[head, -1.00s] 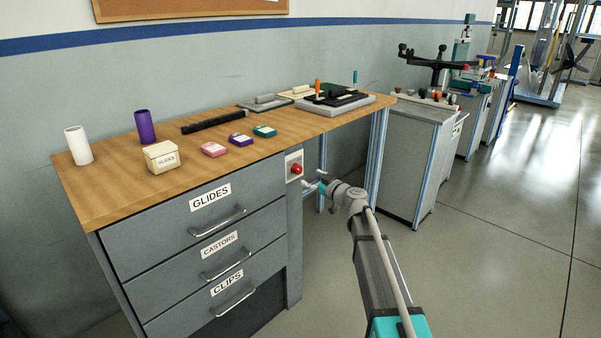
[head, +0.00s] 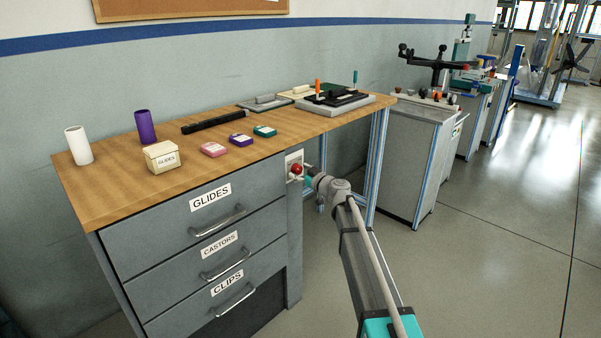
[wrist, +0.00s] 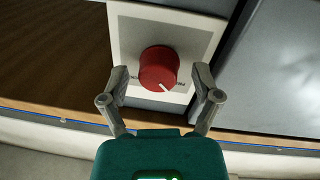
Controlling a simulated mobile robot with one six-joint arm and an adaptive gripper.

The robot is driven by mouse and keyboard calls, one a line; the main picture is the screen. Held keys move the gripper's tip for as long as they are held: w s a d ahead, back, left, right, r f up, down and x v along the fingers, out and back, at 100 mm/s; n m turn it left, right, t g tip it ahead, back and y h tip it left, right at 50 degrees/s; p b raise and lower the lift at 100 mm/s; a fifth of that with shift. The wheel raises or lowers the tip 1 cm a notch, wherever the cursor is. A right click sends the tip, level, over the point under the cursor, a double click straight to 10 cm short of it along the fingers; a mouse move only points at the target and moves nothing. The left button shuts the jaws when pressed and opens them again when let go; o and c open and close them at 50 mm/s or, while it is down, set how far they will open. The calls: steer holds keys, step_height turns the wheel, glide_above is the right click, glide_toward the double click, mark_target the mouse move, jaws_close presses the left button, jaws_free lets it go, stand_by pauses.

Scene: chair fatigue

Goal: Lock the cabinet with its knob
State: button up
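The red knob (head: 297,168) sits on a pale square plate (head: 288,158) at the upper right of the grey drawer cabinet (head: 150,228). In the wrist view the knob (wrist: 159,68) is round with a white pointer line at its rim, toward the lower right. Lettering on the plate (wrist: 200,40) is partly hidden behind the knob and fingers. My gripper (head: 304,174) is right in front of the knob. In the wrist view my gripper (wrist: 158,88) is open, one finger on each side of the knob, with gaps between them. The labelled drawers look shut.
The wooden top (head: 110,189) carries a small box (head: 162,156), a purple cup (head: 145,126), a white cup (head: 78,145) and several small packs. A blue-edged table leg (head: 376,165) stands behind my arm. The floor at right is clear.

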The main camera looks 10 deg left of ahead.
steer(key=c, duration=0.8)
steer(key=shift+d, duration=0.1)
steer(key=shift+c, duration=0.7)
